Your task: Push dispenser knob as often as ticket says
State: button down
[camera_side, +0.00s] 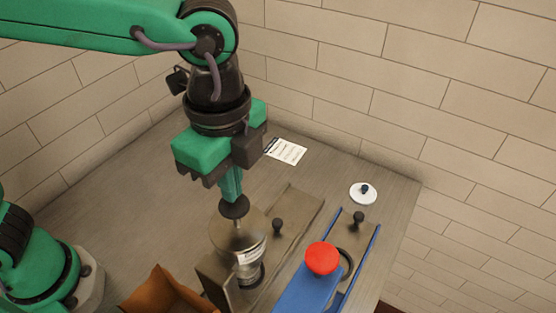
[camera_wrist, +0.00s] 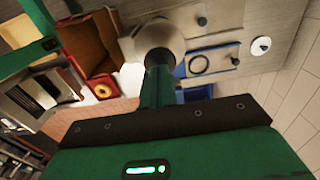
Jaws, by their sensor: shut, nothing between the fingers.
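My gripper (camera_side: 232,196) is shut and empty, pointing straight down. Its fingertips are at the dark round dispenser knob (camera_side: 235,208), touching it or just above it; I cannot tell which. The knob tops a rounded brownish dispenser (camera_side: 236,236) with a small pale label. In the wrist view my gripper (camera_wrist: 158,72) reaches to the dispenser's round top (camera_wrist: 158,33) and hides part of it. The white ticket (camera_side: 286,150) lies flat on the counter near the back wall; its print is too small to read.
A blue stand with a red button (camera_side: 322,258) is to the right. A flat plate with a dark peg (camera_side: 277,225) and a white disc (camera_side: 363,193) are close by. An orange-brown box (camera_side: 165,292) is at the front left. The counter (camera_side: 130,205) is clear at the left.

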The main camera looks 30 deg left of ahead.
jog(key=shift+f, duration=0.65)
jog(key=shift+f, duration=1.6)
jog(key=shift+r, duration=2.4)
jog(key=shift+r, duration=0.15)
jog(key=shift+r, duration=2.9)
